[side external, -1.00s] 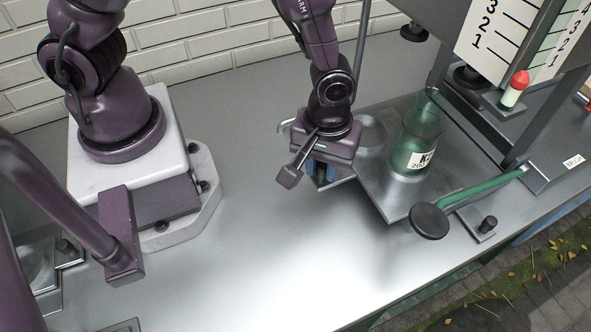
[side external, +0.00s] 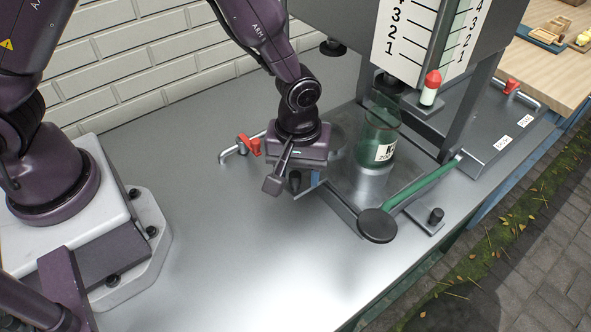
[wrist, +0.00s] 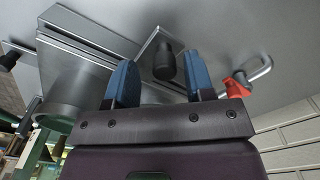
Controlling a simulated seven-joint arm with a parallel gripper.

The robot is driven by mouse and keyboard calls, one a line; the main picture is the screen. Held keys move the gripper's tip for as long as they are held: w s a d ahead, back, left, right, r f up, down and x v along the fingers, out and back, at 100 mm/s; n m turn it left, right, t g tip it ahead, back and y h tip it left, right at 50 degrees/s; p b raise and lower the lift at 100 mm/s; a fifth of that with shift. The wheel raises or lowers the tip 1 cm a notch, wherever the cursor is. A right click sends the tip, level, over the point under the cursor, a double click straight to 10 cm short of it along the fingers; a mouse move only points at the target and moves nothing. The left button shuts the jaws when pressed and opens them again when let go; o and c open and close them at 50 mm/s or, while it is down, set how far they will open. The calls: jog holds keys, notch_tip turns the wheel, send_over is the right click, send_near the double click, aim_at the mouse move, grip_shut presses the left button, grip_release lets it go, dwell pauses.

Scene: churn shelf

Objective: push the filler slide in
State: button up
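The filler slide is a flat grey metal piece (side external: 335,206) on the bench beside the bottle stand. A short black knob (side external: 295,181) stands at its left end by my gripper. The wrist view shows the knob (wrist: 164,60) on a small plate. My gripper (side external: 302,180) points down, and its two blue fingers are apart, with the knob showing between them in the wrist view. Whether they touch it cannot be told. A green glass bottle (side external: 381,128) with a white label stands upright on a metal cylinder (side external: 370,178), to the right of my gripper.
A red clamp on a metal rail (side external: 249,146) is left of my gripper. A green lever with a round black pad (side external: 377,226) lies in front right. A numbered gauge (side external: 412,45) and a red-capped post (side external: 431,87) rise behind. The front-left bench is clear.

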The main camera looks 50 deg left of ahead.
notch_tip(320, 180, up, 13)
dwell(0.7)
